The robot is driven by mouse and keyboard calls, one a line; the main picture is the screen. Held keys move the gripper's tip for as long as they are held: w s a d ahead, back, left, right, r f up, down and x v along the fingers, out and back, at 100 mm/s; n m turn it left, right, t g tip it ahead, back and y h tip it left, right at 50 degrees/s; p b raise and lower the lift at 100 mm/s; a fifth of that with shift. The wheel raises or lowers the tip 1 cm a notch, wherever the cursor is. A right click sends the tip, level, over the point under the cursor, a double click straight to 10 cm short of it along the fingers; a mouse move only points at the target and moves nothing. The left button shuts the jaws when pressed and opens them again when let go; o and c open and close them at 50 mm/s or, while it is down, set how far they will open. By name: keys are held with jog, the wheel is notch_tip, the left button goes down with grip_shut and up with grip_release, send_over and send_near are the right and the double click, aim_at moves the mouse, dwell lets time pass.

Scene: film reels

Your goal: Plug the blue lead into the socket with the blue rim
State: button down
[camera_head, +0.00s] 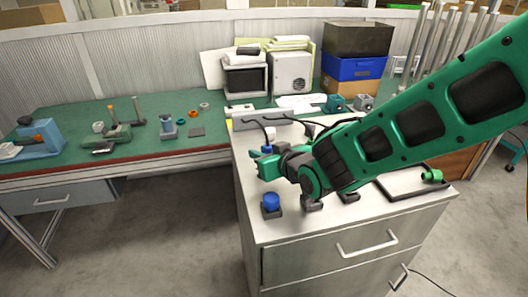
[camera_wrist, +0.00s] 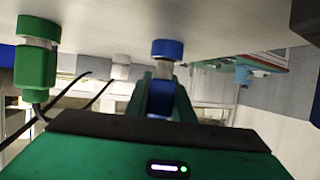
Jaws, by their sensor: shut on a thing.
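My gripper (camera_head: 264,165) is low over the left part of the cabinet top. In the wrist view its fingers are closed around the blue body of the blue lead (camera_wrist: 161,98). A pale grey section shows between this body and a blue ring (camera_wrist: 168,48), which looks like the blue rim against the pale surface. They appear in line; I cannot tell whether the lead is inside the rim. In the head view, a bit of blue (camera_head: 267,149) shows beside the fingers. The arm and fingers hide much of the lead.
A green plug (camera_wrist: 36,68) with a black cable stands beside the blue one. A tray (camera_head: 395,190) with a green piece (camera_head: 431,175) lies right. A green workbench (camera_head: 80,125) stands behind.

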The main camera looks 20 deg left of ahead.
jog(key=shift+f, duration=0.45)
jog(key=c, duration=1.8)
grip_release()
jog(key=shift+d+r, duration=0.1)
jog(key=shift+v, duration=5.5)
jog(key=shift+s, duration=0.1)
